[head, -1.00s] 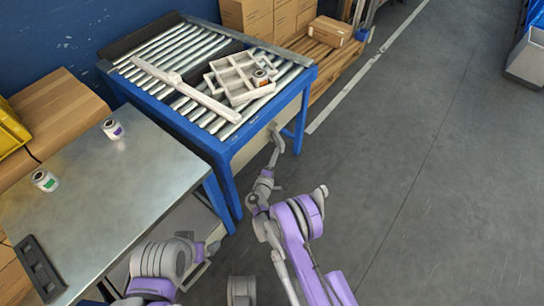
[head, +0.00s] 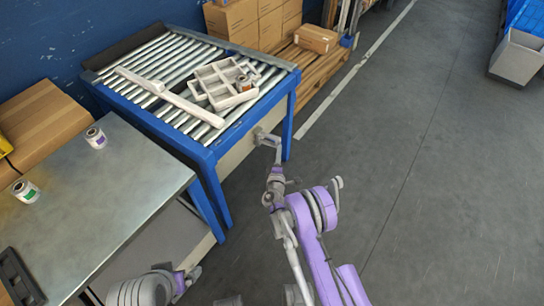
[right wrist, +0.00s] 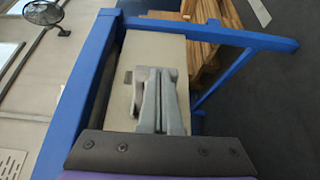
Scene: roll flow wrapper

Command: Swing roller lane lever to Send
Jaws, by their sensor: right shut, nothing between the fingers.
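The roller lane (head: 150,58) is a blue-framed table topped with metal rollers. Its beige end panel (head: 238,152) faces my right arm and also shows in the right wrist view (right wrist: 150,50). My right gripper (head: 266,138) is at this panel, its fingers shut and empty. In the right wrist view, the grey fingers (right wrist: 160,85) point at the panel. A small dark grey piece (right wrist: 129,77) shows beside them; I cannot tell whether it is the lever. No Send mark is readable. My left gripper (head: 188,277) is low beside the metal table, its jaws unclear.
A grey divided tray (head: 208,72) and a long pale bar (head: 172,96) lie on the rollers. The metal table (head: 90,195) at left holds two small rolls. Cartons on a pallet (head: 312,62) stand behind.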

